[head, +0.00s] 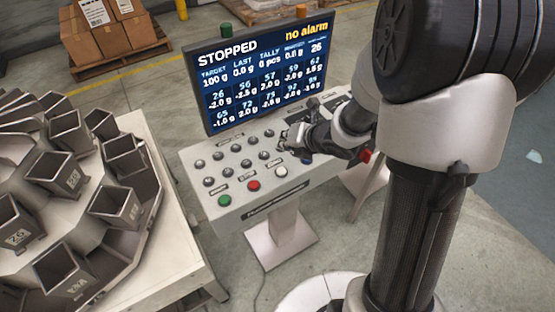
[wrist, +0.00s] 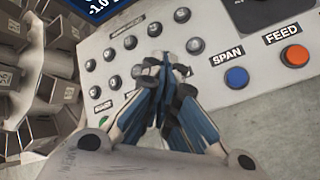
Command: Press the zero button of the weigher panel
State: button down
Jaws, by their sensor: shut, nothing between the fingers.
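The weigher panel (head: 235,196) is a light grey console with rows of grey knobs under a screen. Along its front edge are a green button (head: 224,200), a red button (head: 254,185) and a white button (head: 281,172); the small labels above them are too small to read. No button is legibly marked zero. My gripper (head: 298,143) is shut and empty over the right half of the panel, behind the white button in the picture. In the wrist view my fingers (wrist: 163,64) point at the panel beside the knobs and hide the part beneath them. Contact cannot be told.
The wrist view shows a blue SPAN button (wrist: 237,77) and an orange FEED button (wrist: 295,56) right of my fingers. The screen (head: 258,75) reads STOPPED and no alarm. A weigher with several grey buckets (head: 115,206) stands left. Boxes (head: 95,38) lie on a pallet behind.

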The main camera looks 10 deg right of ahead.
jog(key=shift+f, duration=0.15)
jog(key=b, duration=0.7)
send_over(284, 170)
notch_tip(284, 170, down, 8)
jog(key=shift+r, duration=0.1)
jog(key=shift+f, duration=0.4)
jog(key=shift+f+b, duration=0.1)
jog(key=shift+b, duration=0.3)
dwell(0.6)
jog(key=shift+f+b, duration=0.35)
jog(key=shift+b, duration=0.1)
jog(key=shift+f+b, duration=0.45)
jog(key=shift+b, duration=0.1)
dwell(0.6)
jog(key=shift+r, duration=0.1)
jog(key=shift+r+p, duration=0.6)
jog(key=shift+r, duration=0.2)
